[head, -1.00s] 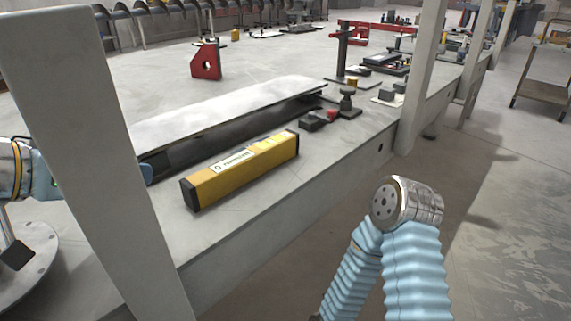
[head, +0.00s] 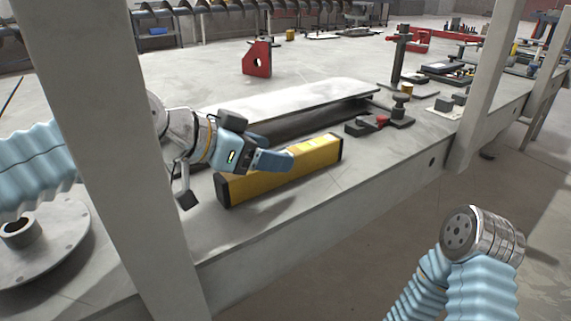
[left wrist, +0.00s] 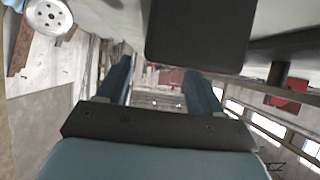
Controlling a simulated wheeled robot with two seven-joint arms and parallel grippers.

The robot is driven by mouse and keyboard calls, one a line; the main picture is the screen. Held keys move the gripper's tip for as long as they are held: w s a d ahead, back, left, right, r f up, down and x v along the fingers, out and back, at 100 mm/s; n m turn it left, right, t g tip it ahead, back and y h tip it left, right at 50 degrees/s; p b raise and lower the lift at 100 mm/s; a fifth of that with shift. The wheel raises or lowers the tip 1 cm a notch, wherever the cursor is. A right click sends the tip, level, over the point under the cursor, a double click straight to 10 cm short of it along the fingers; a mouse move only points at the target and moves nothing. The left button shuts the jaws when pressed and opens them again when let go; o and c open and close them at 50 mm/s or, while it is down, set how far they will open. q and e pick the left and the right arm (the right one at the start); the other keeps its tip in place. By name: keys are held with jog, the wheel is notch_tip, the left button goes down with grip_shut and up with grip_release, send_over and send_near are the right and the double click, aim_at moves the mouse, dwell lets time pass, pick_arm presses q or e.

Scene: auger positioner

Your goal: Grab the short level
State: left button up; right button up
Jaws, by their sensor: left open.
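The short level is a yellow bar with black end caps (head: 315,162), lying on the grey bench near its front edge. My left gripper (head: 280,160) comes in from the left and shows in front of the level's near, left part, covering its label. In the left wrist view its two fingers (left wrist: 160,85) stand apart with nothing seen between them. Whether a finger touches the level cannot be told. My right arm shows at the lower right, in front of the bench, but its gripper is not visible.
A pale post (head: 100,140) rises at left. The bench top in front of the level is narrow but clear.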

pick_arm(q)
jog(key=shift+x, duration=1.5)
jog(key=c, duration=1.1)
jog(key=shift+r, duration=0.1)
grip_shut()
jog(key=shift+r, duration=0.15)
